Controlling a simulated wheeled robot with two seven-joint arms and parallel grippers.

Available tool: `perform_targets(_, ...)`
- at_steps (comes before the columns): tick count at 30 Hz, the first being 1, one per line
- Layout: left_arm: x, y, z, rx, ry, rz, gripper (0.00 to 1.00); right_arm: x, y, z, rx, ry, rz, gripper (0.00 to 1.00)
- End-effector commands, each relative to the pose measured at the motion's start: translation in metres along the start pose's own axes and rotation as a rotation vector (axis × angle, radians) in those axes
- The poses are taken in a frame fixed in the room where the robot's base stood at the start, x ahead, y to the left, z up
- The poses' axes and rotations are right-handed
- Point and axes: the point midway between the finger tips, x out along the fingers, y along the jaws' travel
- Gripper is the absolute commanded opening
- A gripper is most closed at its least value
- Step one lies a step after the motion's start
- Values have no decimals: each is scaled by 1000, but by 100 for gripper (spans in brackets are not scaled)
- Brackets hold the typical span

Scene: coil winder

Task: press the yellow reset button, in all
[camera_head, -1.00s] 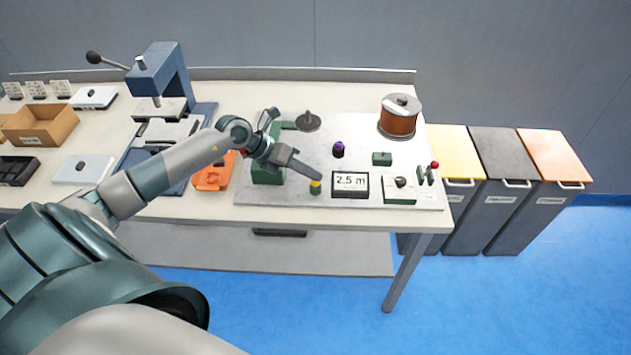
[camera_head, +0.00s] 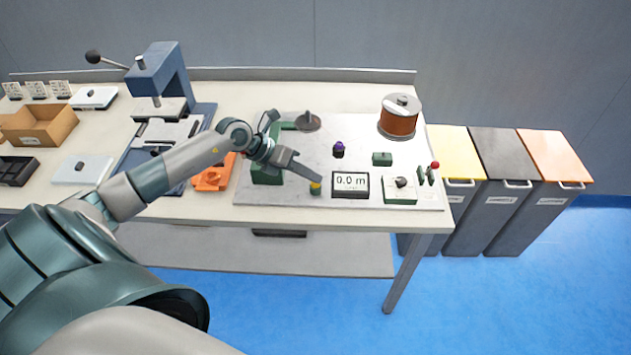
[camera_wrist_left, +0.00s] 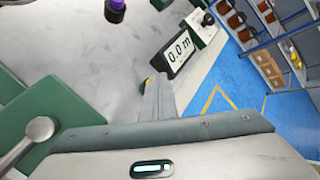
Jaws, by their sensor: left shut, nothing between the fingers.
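The yellow reset button (camera_head: 315,187) sits on a small green base at the front of the light plate, left of the display. My left gripper (camera_head: 317,179) is shut and empty, with its fingertips at the top of the button. I cannot tell whether they touch it. In the left wrist view the shut fingers (camera_wrist_left: 158,97) hide most of the button; only a bit of yellow (camera_wrist_left: 149,80) shows beside them. The display (camera_head: 350,184) reads 0.0 m, and it also shows in the left wrist view (camera_wrist_left: 179,52). My right gripper is not in view.
A purple knob (camera_head: 339,149) stands behind the display. A green box with a dark knob (camera_head: 400,191) is to its right, and a copper wire spool (camera_head: 399,117) stands at the back. An orange part (camera_head: 211,178) lies left of the plate.

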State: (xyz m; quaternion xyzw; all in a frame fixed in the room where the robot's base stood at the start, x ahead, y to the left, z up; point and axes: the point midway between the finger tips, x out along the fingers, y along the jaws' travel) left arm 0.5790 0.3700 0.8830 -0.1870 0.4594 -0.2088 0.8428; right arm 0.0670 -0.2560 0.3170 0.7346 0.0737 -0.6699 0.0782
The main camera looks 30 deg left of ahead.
Motion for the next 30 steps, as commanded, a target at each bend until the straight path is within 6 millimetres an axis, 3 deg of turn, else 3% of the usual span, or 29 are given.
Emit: perform_targets(30,-13,-10,10,0,1,0,0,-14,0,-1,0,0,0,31)
